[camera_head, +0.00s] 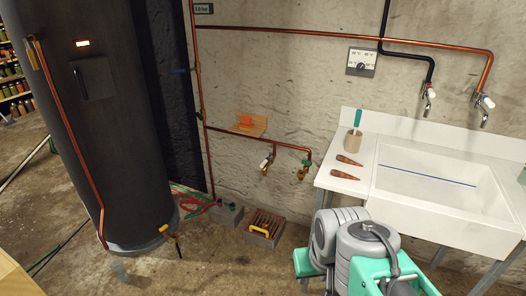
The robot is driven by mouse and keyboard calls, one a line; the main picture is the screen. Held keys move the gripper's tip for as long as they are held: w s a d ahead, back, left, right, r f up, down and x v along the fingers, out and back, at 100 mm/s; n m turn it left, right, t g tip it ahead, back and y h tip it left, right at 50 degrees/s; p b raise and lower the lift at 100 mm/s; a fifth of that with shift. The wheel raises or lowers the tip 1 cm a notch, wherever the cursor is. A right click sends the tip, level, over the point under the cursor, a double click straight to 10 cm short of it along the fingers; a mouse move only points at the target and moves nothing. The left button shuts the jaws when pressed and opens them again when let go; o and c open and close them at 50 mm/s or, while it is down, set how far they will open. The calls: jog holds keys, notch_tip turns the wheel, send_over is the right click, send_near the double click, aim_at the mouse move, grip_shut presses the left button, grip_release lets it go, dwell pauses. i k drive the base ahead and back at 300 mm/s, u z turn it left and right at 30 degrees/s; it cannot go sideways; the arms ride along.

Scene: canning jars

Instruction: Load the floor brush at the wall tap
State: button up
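Two small wall taps stand low on the concrete wall at the end of a copper pipe: one with a pale handle (266,162) and one with a green handle (306,164). On the floor below them is a grey box (259,239) with brown slats or bristles in it. A yellow handle-like piece (259,230) lies at its front. I cannot tell for certain which thing is the floor brush. My grey and mint arm shows at the bottom, in front of the sink, apart from the taps and the box. My gripper cannot be made out.
A white sink (438,180) stands at the right under two more taps; two brown brush-like things (344,175) and a beige cup (352,142) are on its ledge. A dark tank (105,130) stands left. Red and green hoses (195,202) lie by the wall.

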aim_at(271, 156)
jog(key=u, duration=0.5)
jog(key=i, duration=1.2)
jog(key=u, duration=0.25)
jog(key=i, duration=1.2)
jog(key=z, duration=0.55)
jog(key=i, duration=0.65)
jog(key=z, duration=0.3)
